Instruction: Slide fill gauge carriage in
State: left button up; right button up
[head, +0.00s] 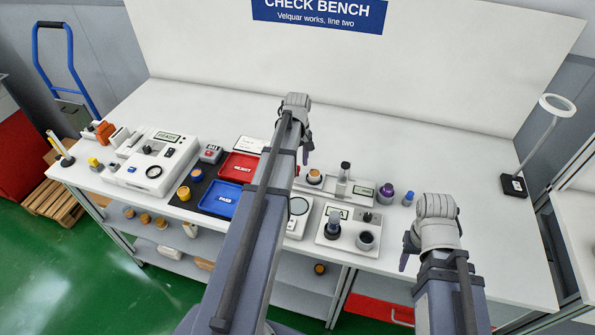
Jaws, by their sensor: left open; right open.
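My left gripper (307,150) hangs above the middle of the bench, with its arm reaching across from below. My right gripper (405,252) is above the bench's right front, right of the instruments. Both are small and seen edge-on, open, with nothing visible in them. A white instrument (364,191) carries a clear dark-capped bottle (343,180) and an amber jar (314,177). In front, another instrument (329,237) has a small display, a bottle (333,224) and a dark round cup (365,240). I cannot tell which part is the fill gauge carriage; my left arm hides some of the middle.
A ready-display instrument (150,165) stands at the left. A red tray (238,167) and a blue tray (220,199) lie beside it. A purple-capped jar (385,194) and a blue jar (408,199) stand right of the instruments. A ring lamp (514,185) stands far right. The bench's back strip is clear.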

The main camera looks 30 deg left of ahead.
pick_arm(q)
jog(key=shift+f+b, duration=0.3)
jog(key=shift+f, duration=0.35)
grip_shut()
jog(key=shift+d, duration=0.1)
dwell(0.9)
